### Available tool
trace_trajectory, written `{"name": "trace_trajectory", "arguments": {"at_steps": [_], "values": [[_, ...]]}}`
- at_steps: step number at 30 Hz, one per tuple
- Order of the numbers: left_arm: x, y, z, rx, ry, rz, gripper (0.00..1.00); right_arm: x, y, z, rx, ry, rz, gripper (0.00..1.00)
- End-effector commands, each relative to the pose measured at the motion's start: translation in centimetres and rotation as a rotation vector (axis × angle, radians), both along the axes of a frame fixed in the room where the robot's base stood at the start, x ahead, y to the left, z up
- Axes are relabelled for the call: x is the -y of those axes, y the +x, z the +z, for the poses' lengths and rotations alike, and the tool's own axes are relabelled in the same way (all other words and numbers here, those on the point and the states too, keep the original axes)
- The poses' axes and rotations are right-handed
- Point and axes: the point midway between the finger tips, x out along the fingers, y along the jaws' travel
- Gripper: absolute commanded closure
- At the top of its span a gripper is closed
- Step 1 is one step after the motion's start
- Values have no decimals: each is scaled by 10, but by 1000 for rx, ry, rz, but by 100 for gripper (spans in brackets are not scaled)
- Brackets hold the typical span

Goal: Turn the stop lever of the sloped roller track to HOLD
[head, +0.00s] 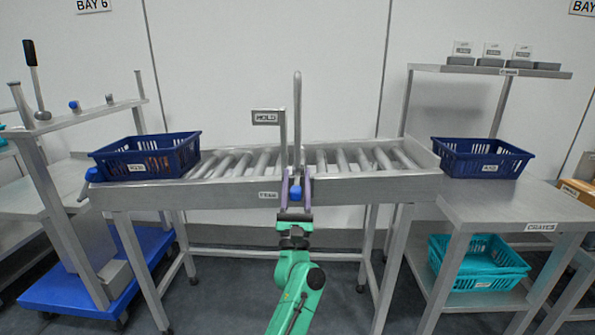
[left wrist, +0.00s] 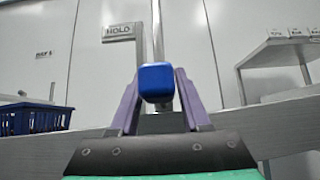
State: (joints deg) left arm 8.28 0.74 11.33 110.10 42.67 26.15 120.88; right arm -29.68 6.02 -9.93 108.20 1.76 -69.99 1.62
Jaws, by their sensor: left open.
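The sloped roller track (head: 365,190) stands ahead of me, with rows of steel rollers. At its front rail sits the blue knob (head: 296,192) of the stop lever, below a tall upright steel rod (head: 297,110). A HOLD sign (head: 265,117) stands on a post just left of the rod; a small label (head: 268,195), hard to read, is on the rail left of the knob. My left gripper (head: 295,180) is open, its purple fingers on either side of the knob. The left wrist view shows the blue knob (left wrist: 156,82) between the fingers; contact cannot be told. My right gripper is not in view.
A blue crate (head: 148,170) sits at the track's left end. Another blue crate (head: 483,161) stands on the right table (head: 520,205), with teal crates (head: 480,275) beneath. A blue dolly (head: 75,290) is at lower left. The rail beside the knob is clear.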

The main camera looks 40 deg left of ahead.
Motion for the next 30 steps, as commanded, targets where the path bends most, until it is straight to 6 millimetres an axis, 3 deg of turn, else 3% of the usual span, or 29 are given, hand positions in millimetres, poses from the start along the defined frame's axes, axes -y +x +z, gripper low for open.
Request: {"name": "trace_trajectory", "arguments": {"at_steps": [3, 11, 12, 15, 30], "values": [[-5, 7, 9, 0, 0, 0, 53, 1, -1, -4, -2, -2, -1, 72], [-6, 8, 10, -1, 1, 0, 53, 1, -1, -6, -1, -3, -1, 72], [-6, 8, 10, -1, 1, 0, 69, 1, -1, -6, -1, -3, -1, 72], [-6, 8, 10, -1, 1, 0, 100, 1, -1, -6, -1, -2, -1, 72], [-6, 8, 10, -1, 2, 1, 100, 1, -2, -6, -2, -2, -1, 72]]}}
